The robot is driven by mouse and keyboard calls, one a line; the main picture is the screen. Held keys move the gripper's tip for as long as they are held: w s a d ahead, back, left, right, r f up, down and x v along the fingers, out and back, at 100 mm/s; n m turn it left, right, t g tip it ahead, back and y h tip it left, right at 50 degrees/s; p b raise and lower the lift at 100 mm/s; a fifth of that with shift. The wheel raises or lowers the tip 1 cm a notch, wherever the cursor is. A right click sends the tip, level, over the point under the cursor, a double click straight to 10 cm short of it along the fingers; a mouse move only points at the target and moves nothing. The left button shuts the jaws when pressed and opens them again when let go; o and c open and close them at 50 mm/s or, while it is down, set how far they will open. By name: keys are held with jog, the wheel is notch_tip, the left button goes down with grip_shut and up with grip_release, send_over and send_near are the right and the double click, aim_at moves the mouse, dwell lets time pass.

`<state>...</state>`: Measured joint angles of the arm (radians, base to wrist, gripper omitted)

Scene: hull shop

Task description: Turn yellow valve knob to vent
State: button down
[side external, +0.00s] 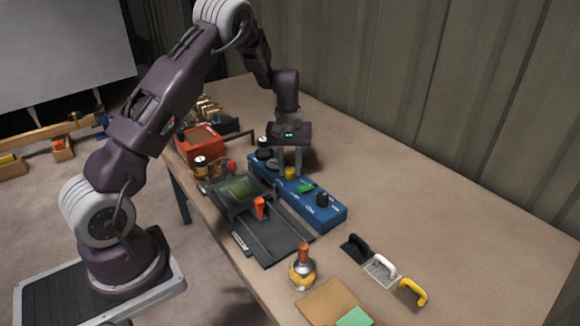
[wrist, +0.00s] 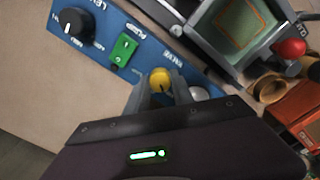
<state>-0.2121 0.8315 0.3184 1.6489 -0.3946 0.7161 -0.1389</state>
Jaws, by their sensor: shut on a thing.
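The yellow valve knob (wrist: 160,80) sits on the blue panel (wrist: 115,42) between my gripper's fingers in the wrist view. In the side view the yellow knob (side external: 291,172) shows at the fingertips, on the top of the long blue box (side external: 326,217). My gripper (side external: 289,168) points down from above and is shut on the knob. In the wrist view my gripper's fingers (wrist: 161,92) stand on either side of it. A dark pointer line shows on the knob.
On the same panel are a green switch (wrist: 124,47) and a black knob (wrist: 76,24). A grey tray fixture (side external: 243,190) with an orange handle stands beside the box. A red-orange box (side external: 198,145) is behind. Trowel-like tools (side external: 381,269) lie front right; the right tabletop is clear.

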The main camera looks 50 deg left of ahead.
aim_at(290, 170)
jog(key=shift+r, duration=0.1)
dwell(0.3)
jog(key=c, duration=1.1)
grip_release()
notch_tip(290, 170, up, 7)
jog(key=shift+r, duration=0.1)
jog(key=s+d+r+m+t, duration=0.35)
jog(key=s+d+r, duration=0.85)
jog(key=r, duration=0.4)
jog(key=s+d+m+t, duration=0.1)
jog(key=s+d+m, duration=0.2)
jog(key=s, duration=0.5)
jog(key=s+d+m+t, duration=0.1)
jog(key=s+d+m, duration=0.2)
jog(key=s, duration=0.6)
